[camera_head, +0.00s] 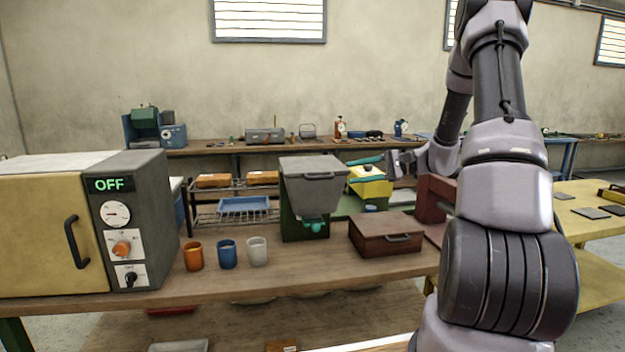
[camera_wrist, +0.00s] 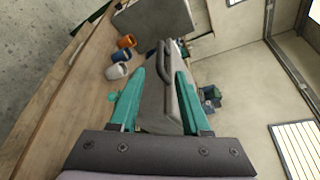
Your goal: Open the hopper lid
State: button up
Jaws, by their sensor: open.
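The hopper (camera_head: 312,198) is a grey tapered bin on a green stand, standing on the workbench. Its grey lid (camera_head: 312,165) lies shut on top, with a dark bar handle (camera_head: 318,177) on its front edge. My gripper (camera_head: 349,172) is open and empty just right of the hopper, with teal fingers pointing left at about lid height. In the wrist view my gripper (camera_wrist: 162,75) has the hopper's grey surface and handle (camera_wrist: 164,60) showing between its spread fingers. I cannot tell exactly how far the fingertips are from the handle; no contact shows.
Orange, blue and white cups (camera_head: 227,254) stand left of the hopper. A brown lidded box (camera_head: 386,233) stands to its right, below my gripper. A yellow-green machine (camera_head: 371,188) is behind my fingers. An oven (camera_head: 80,222) marked OFF fills the left.

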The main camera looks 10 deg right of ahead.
aim_at(328, 177)
jog(key=x, duration=1)
jog(key=shift+w+a+f, duration=0.1)
jog(key=shift+a, duration=0.2)
grip_shut()
dwell(1.0)
